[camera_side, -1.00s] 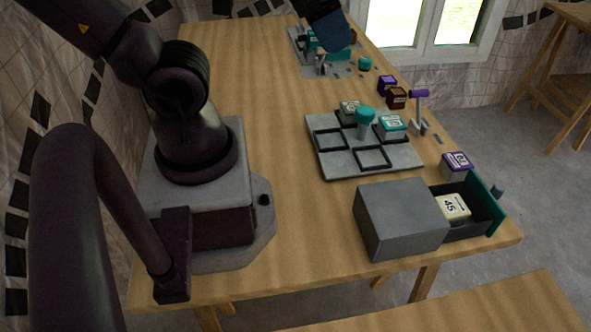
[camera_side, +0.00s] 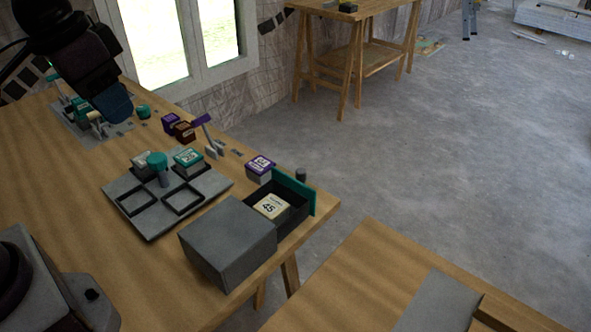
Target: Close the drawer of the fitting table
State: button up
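The grey drawer cabinet (camera_side: 228,243) stands at the near right corner of the fitting table (camera_side: 85,210). Its dark drawer (camera_side: 293,217) is pulled out to the right, with a green front (camera_side: 293,192) and a dark knob (camera_side: 301,174). A cream block marked 45 (camera_side: 270,206) lies in the drawer. My gripper (camera_side: 100,125) is at the far left end of the table, well away from the drawer, over a grey plate with small parts. Its fingers are too small and cluttered to tell whether they are open or shut.
A grey tray with square recesses (camera_side: 150,222) holds a green-topped peg (camera_side: 157,160) and blocks. A purple-topped block (camera_side: 260,167) stands near the drawer front. A purple-handled lever (camera_side: 203,120) and small blocks line the far edge. Another wooden table (camera_side: 350,270) stands at front right.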

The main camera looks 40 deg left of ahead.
jog(key=w+d+f+g, duration=0.1)
jog(key=w+f, duration=0.1)
jog(key=w, duration=0.4)
jog(key=w+d+f+g, duration=0.1)
jog(key=w+d+f, duration=0.1)
jog(key=w, duration=0.5)
jog(key=m+g, duration=0.1)
jog(key=m, duration=0.1)
send_over(301, 170)
jog(key=shift+f, duration=5.25)
notch_tip(301, 170, down, 12)
jog(key=shift+f, duration=0.1)
jog(key=shift+c, duration=0.3)
grip_shut()
